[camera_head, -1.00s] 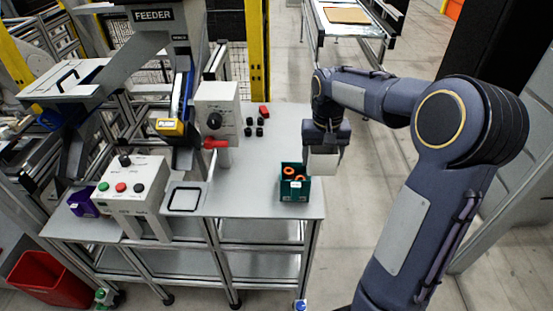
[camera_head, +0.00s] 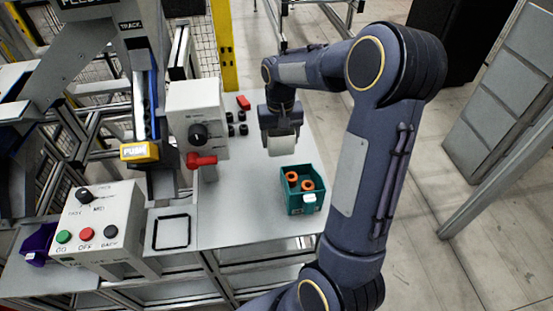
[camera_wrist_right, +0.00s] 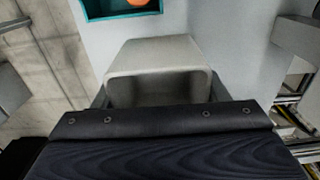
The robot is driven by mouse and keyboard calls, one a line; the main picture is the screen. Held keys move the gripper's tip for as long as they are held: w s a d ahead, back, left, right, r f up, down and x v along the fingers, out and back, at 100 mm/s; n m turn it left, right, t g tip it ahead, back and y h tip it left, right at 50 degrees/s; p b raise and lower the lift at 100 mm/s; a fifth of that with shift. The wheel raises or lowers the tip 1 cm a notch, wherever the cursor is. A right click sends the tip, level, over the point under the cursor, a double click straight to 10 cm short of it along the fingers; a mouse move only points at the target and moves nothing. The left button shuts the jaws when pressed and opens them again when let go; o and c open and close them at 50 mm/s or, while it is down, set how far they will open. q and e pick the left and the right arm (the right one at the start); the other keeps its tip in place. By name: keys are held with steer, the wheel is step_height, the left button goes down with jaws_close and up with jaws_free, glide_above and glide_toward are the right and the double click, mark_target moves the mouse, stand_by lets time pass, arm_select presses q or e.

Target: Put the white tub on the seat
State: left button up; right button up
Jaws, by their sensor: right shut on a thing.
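The white tub (camera_head: 282,145) is held in my right gripper (camera_head: 281,131), which is shut on it above the table, behind and a little left of the teal bin. In the right wrist view the tub (camera_wrist_right: 155,62) sits between the fingers, its wide side facing the camera. A black square outline on a pale plate (camera_head: 160,247), which looks like the seat, lies at the table's front, left of the tub and well apart from it. My left gripper is not in view.
The teal bin (camera_head: 291,205) holds orange rings. A control box with buttons (camera_head: 105,218) stands left of the plate. Several black pieces and a red piece (camera_head: 243,102) lie behind.

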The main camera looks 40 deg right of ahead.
mark_target(280, 164)
steer(key=shift+s+f+p, duration=0.1)
steer(key=shift+f+p, duration=0.35)
steer(key=shift+f, duration=3.1)
steer(key=shift+f, duration=0.2)
steer(key=o, duration=1)
